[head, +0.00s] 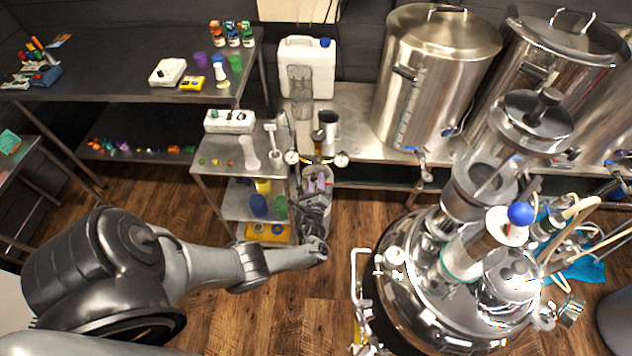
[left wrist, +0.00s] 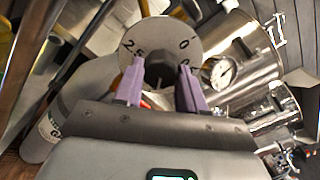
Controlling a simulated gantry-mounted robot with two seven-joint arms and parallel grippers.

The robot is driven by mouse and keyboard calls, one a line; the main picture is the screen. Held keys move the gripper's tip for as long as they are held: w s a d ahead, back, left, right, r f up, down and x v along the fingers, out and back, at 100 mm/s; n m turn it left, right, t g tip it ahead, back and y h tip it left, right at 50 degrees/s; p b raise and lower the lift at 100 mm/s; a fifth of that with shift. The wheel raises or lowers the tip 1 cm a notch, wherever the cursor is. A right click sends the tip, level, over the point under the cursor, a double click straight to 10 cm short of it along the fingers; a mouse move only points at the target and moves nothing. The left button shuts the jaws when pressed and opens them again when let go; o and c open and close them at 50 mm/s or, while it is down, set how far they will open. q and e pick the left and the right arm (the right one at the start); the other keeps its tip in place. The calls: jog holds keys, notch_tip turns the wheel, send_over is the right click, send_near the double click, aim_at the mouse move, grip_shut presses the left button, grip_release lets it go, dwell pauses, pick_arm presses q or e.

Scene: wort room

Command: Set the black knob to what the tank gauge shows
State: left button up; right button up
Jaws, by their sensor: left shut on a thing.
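The black knob (left wrist: 160,72) sits in the middle of a pale round dial plate (left wrist: 158,45) marked with figures, among them 2 and 0. The purple fingers of my left gripper (left wrist: 162,86) are closed on the knob from both sides and hide part of the dial's lower half. The knob's pointer cannot be made out. A round white gauge (left wrist: 222,73) with a dark needle shows right of the dial; its reading is too small to tell. In the head view my left gripper (head: 318,183) is at the regulator, between two small gauges, left (head: 291,157) and right (head: 341,160).
A grey cylinder (left wrist: 70,110) stands left of the dial in the left wrist view. A small shelf cart (head: 225,165) stands left of my gripper. A large steel vessel (head: 400,290) stands at right. Steel pots (head: 440,75) line the back bench. Wood floor is open at lower middle.

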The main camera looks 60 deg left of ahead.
pick_arm(q)
jog(key=shift+m, duration=0.7)
jog(key=o, duration=1)
jog(key=shift+o, duration=0.2)
jog(key=p+v, duration=0.2)
jog(key=v, duration=0.9)
jog(key=shift+p, duration=0.35)
